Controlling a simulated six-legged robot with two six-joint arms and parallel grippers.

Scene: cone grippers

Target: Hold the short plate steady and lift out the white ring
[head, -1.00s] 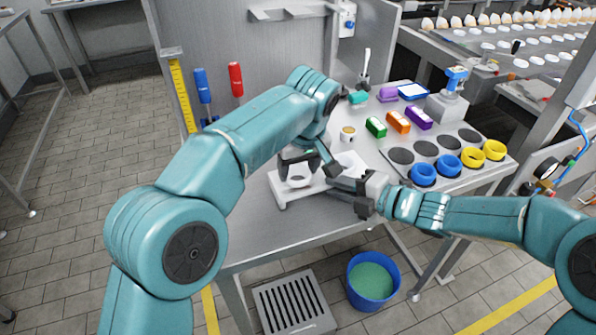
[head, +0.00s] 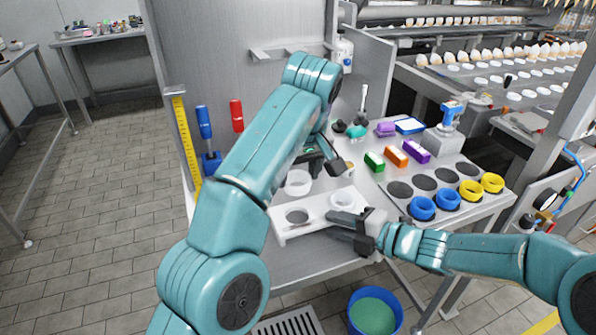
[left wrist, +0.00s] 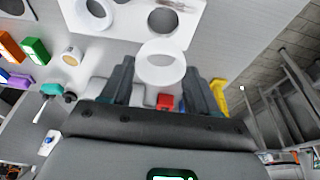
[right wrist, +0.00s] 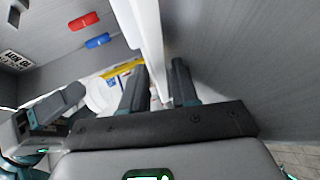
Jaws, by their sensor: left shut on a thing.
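The short plate (head: 318,218) is a white two-hole board on the grey table. Its left hole (head: 297,216) is empty and dark; a white ring (head: 342,198) sits in its right hole. My left gripper (head: 318,172) is shut on another white ring (head: 298,182) and holds it above the plate. In the left wrist view, this ring (left wrist: 160,62) is between the two fingers. My right gripper (head: 337,219) is at the plate's front right edge. In the right wrist view, the plate's white edge (right wrist: 146,30) passes between the fingers; whether both press on it is unclear.
Green (head: 374,161), orange (head: 396,156) and purple (head: 417,150) blocks lie behind the plate. A holed board (head: 434,202) at the right carries blue and yellow rings. A blue bucket (head: 374,312) stands on the floor below the table's front edge.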

